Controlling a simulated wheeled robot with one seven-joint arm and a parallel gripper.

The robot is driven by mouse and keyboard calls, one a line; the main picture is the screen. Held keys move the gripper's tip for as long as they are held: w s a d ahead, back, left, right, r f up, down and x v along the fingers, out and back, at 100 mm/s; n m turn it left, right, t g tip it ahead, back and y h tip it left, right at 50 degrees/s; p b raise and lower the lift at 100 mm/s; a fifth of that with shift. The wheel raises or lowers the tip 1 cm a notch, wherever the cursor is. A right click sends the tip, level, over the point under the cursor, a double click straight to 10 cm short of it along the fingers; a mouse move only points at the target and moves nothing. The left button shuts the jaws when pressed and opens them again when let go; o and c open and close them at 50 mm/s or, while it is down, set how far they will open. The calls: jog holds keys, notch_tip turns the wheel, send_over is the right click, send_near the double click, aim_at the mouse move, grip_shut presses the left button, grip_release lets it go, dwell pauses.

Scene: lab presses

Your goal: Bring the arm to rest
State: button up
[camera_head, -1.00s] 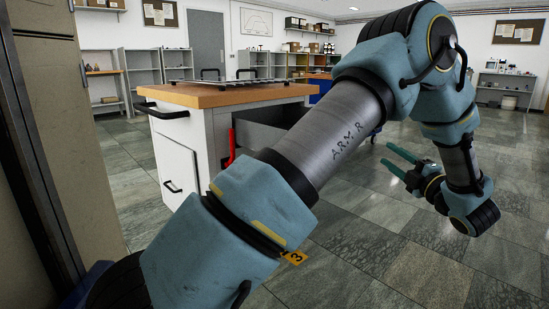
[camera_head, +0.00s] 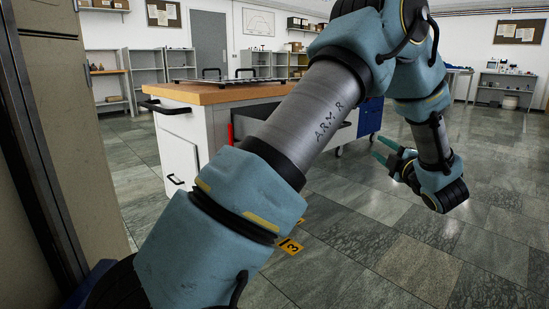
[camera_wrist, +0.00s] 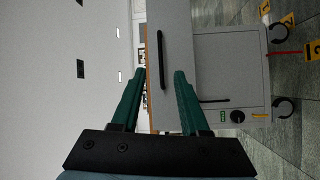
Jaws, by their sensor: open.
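My arm crosses the middle of the head view, rising to the upper right and folding down at the elbow. My gripper (camera_head: 382,151) hangs at the right of that view, above the tiled floor, with its green fingers pointing left. The fingers are apart and nothing is between them. In the wrist view my gripper (camera_wrist: 158,74) also shows open and empty, with a light cabinet front and a dark handle beyond the fingertips.
A white workbench (camera_head: 182,163) with a wooden top (camera_head: 215,92) stands behind my arm at the left. A blue cabinet on casters (camera_head: 370,118) stands behind my arm. A tall beige cabinet (camera_head: 65,120) is close at the left edge. Tiled floor (camera_head: 420,245) is clear at the right.

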jog(key=w+a+m+g+h, duration=0.2)
jog(key=w+a+m+h, duration=0.3)
jog(key=m, duration=0.1)
jog(key=s+a+f+m+g+h, duration=0.2)
jog(key=a+f+m+g, duration=0.3)
jog(key=a, duration=0.5)
jog(key=s+a+f+m+g+y, duration=0.25)
jog(key=s+a+m+g, duration=0.2)
jog(key=s+a, duration=0.6)
jog(key=s+a+f+m+g+y, duration=0.1)
jog(key=s+a+f+m+g, duration=0.3)
jog(key=s+a, duration=0.65)
notch_tip(320, 180, up, 37)
jog(key=s+g+p, duration=0.1)
jog(key=p, duration=3.5)
jog(key=shift+s+a, duration=0.15)
jog(key=shift+s, duration=0.15)
